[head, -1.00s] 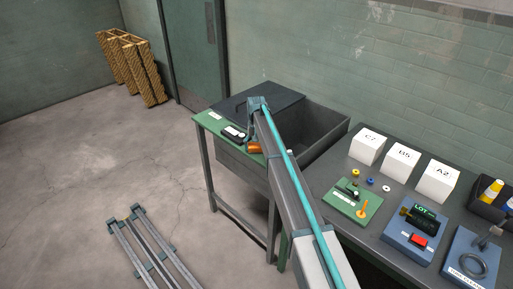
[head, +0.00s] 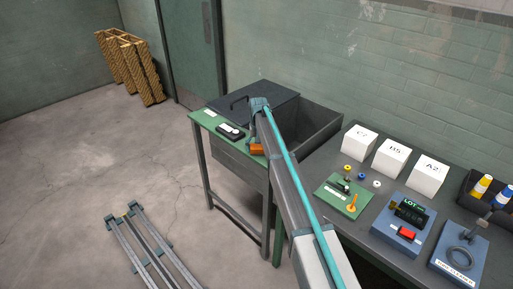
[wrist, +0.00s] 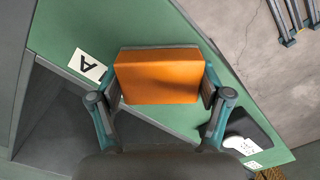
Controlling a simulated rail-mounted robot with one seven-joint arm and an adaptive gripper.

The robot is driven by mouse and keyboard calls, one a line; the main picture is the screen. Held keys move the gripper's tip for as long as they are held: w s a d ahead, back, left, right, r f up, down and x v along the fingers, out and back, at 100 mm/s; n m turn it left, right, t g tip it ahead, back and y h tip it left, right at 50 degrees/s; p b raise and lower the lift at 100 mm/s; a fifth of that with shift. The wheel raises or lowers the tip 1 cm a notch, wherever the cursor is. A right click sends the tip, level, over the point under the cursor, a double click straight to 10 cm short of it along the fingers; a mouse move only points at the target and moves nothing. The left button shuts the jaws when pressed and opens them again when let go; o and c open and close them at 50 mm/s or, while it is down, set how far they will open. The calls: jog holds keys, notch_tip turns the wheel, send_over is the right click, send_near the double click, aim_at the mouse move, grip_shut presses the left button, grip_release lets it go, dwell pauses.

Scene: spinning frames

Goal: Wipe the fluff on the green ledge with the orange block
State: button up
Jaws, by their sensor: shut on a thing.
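The green ledge (head: 205,119) runs along the front of the grey bin in the head view. It fills much of the wrist view (wrist: 60,28). The orange block (wrist: 158,78) is between the two fingers of my gripper (wrist: 160,98), which is shut on it. In the head view the block (head: 257,149) is at the near end of the ledge, partly behind my arm. It is over the green surface; I cannot tell whether it touches it. I can make out no fluff; the block and gripper hide part of the ledge.
A black-and-white device (head: 230,131) lies on the ledge, right of my gripper in the wrist view. A card marked A (wrist: 87,65) lies left of the block. The bin has a dark lid (head: 262,97). A workbench with white boxes (head: 390,157) stands at right.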

notch_tip(320, 180, up, 3)
jog(key=shift+d+f+p, duration=0.1)
jog(key=shift+d+p, duration=0.05)
jog(key=shift+p, duration=0.25)
jog(key=shift+r+p, duration=0.3)
jog(key=shift+r, duration=0.3)
jog(key=shift+r+p, duration=0.7)
jog(key=shift+r, duration=1.45)
